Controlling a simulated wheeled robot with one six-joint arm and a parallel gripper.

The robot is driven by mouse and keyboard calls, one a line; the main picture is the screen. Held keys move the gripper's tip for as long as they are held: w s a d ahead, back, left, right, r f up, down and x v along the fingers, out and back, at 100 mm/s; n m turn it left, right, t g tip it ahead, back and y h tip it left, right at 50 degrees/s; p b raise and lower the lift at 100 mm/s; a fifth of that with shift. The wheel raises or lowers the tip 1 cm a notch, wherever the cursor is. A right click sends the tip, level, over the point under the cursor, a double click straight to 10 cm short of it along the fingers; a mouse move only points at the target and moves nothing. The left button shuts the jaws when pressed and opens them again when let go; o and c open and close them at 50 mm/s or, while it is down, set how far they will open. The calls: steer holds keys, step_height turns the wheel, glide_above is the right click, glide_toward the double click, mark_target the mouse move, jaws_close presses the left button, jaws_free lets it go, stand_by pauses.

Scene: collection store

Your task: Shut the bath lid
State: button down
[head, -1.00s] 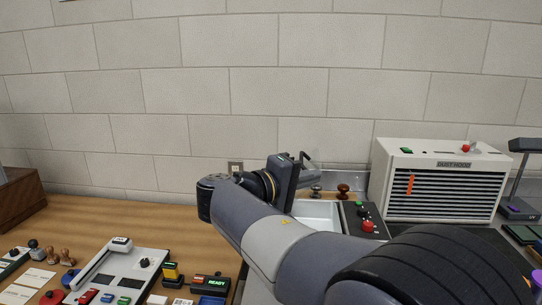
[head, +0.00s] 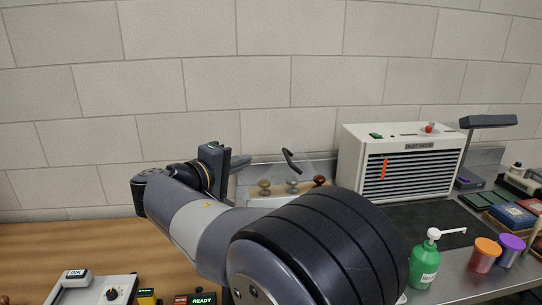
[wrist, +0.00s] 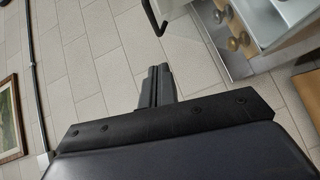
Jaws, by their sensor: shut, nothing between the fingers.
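The bath (head: 262,201) is mostly hidden behind my arm in the head view. Its white tray (wrist: 287,12) shows at the upper right of the wrist view. A clear lid (head: 318,165) seems to stand raised at the back of the bath, with a dark bar handle (head: 291,161) on it. The handle also shows at the top of the wrist view (wrist: 152,18). My gripper (head: 243,162) is shut and empty, left of the handle with a gap between them. In the wrist view the closed fingers (wrist: 156,72) touch nothing.
Several knobs (head: 292,186) stand by the bath. A white dust hood (head: 400,165) is to its right. A green pump bottle (head: 424,262), orange jar (head: 484,256) and purple jar (head: 510,250) stand on the right bench. The wooden bench (head: 60,245) at left has clear room.

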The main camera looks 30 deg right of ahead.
mark_target(297, 173)
steer(key=d, duration=0.2)
steer(key=d+p, duration=0.1)
steer(key=d, duration=0.2)
steer(key=d+f, duration=0.1)
steer(key=d, duration=0.2)
steer(key=shift+w+d+p, duration=0.2)
steer(key=shift+p, duration=0.2)
steer(key=shift+s+d+f, duration=0.15)
steer(key=shift+d+f, duration=0.05)
steer(key=shift+d, duration=0.2)
steer(key=shift+s+d+f+m+b, duration=0.3)
steer(key=shift+d+f+b, duration=0.15)
steer(key=shift+d, duration=0.2)
steer(key=d+f+y+b, duration=0.1)
steer(key=s+d+f+m+y, duration=0.1)
steer(key=d, duration=0.1)
steer(key=s+d+f+m+y+b, duration=0.1)
steer(key=d, duration=0.1)
steer(key=shift+s+f+b, duration=0.25)
steer(key=shift+f+b, duration=0.05)
steer(key=shift+b, duration=0.05)
steer(key=s+d+f+m+y+b, duration=0.1)
steer(key=d+f+y+b, duration=0.1)
steer(key=f, duration=0.5)
steer(key=shift+s+d+m+y, duration=0.4)
steer(key=shift+d+y, duration=0.2)
steer(key=shift+d, duration=0.15)
